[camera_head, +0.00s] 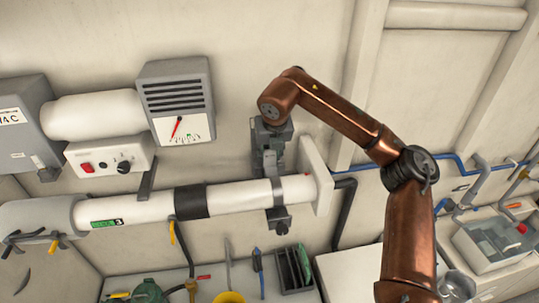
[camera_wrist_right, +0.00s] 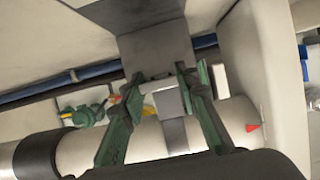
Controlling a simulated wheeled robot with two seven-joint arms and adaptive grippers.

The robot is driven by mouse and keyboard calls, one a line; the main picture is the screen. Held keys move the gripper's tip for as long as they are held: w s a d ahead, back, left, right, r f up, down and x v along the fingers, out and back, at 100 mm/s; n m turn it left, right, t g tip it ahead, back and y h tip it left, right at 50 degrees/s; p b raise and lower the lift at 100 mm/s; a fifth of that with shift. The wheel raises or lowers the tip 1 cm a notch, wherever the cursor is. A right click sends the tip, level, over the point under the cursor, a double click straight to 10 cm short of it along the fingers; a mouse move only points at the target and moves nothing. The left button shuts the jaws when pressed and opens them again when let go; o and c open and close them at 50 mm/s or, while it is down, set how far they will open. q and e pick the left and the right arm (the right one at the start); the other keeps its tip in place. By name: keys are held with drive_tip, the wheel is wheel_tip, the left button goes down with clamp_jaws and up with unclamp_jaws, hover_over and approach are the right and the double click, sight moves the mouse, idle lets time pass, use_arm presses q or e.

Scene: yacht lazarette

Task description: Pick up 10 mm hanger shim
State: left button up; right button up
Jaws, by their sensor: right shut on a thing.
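My right gripper (camera_head: 270,170) is at the top of the white pipe (camera_head: 240,195), near its right end by the wall plate. In the right wrist view its two green fingers (camera_wrist_right: 165,110) stand on either side of a small light-grey block (camera_wrist_right: 168,102), which looks like the 10 mm hanger shim. The gripper is shut on it. The block sits at the grey hanger strap (camera_wrist_right: 175,135) around the pipe; whether it touches the strap is unclear. In the head view the gripper hides the shim. My left gripper is not in view.
A white end plate (camera_head: 317,175) stands close right of the gripper. A gauge box (camera_head: 175,100) and a switch box (camera_head: 108,157) are on the left. Below are a dark slotted rack (camera_head: 290,270) and several tools. A blue hose (camera_head: 455,157) runs along the right wall.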

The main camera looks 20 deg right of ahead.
drive_tip(key=shift+c, duration=0.5)
drive_tip(key=shift+r, duration=0.1)
drive_tip(key=shift+r, duration=0.15)
drive_tip(key=shift+w+r+p, duration=0.1)
drive_tip(key=shift+r+p, duration=3.05)
drive_tip(key=shift+r, duration=1.4)
drive_tip(key=s+a+b, duration=0.3)
drive_tip(key=s+b, duration=0.3)
drive_tip(key=s, duration=0.6)
drive_tip(key=shift+s+a, duration=0.15)
drive_tip(key=shift+s, duration=0.2)
